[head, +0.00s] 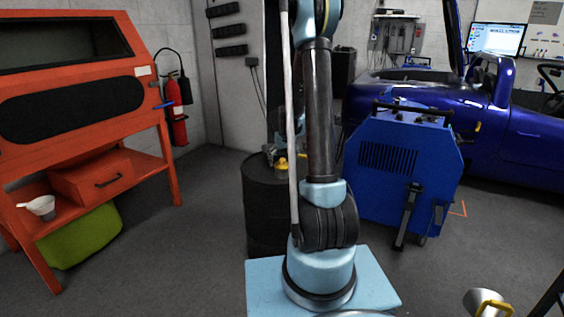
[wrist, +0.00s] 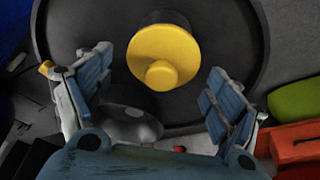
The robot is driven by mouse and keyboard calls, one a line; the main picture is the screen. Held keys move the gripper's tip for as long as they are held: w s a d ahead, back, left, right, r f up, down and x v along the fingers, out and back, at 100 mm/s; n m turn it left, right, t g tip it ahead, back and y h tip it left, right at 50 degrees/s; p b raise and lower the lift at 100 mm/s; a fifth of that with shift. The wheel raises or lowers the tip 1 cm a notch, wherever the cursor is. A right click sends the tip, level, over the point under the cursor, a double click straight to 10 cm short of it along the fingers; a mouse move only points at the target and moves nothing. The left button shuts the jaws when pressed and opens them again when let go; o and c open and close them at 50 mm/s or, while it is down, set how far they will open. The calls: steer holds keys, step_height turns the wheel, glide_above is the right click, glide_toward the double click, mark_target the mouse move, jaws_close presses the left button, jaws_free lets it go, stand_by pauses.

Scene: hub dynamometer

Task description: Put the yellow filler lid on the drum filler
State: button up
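The yellow filler lid (wrist: 158,45), a disc with a small round knob, shows in the wrist view over the dark drum top (wrist: 85,25). A dark neck, apparently the drum filler (wrist: 165,17), shows just behind it; I cannot tell how fully the lid sits on it. In the head view the yellow lid (head: 281,165) is small on top of the black drum (head: 265,205), beside my arm. My gripper (wrist: 157,82) is open and empty. Its blue-padded fingers are spread on either side, apart from the lid. In the head view my arm mostly hides the gripper.
An orange cabinet (head: 75,95) with a white funnel (head: 42,207) and green container (head: 85,238) stands left. A blue machine (head: 400,165) stands right of the drum, before a blue car (head: 520,140). A silver vessel with a yellow handle (head: 485,303) is at lower right.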

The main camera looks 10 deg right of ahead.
mark_target(285, 167)
steer(key=a+v, duration=0.1)
steer(key=v, duration=1.1)
steer(key=s+r, duration=0.4)
steer(key=s, duration=0.7)
steer(key=s+f, duration=0.3)
steer(key=s, duration=1.1)
steer(key=s+f+m+g, duration=0.1)
steer(key=s+f, duration=0.3)
steer(key=s, duration=1.1)
steer(key=shift+s+d+m+h, duration=0.25)
steer(key=shift+s+m+h, duration=0.05)
steer(key=shift+s, duration=0.05)
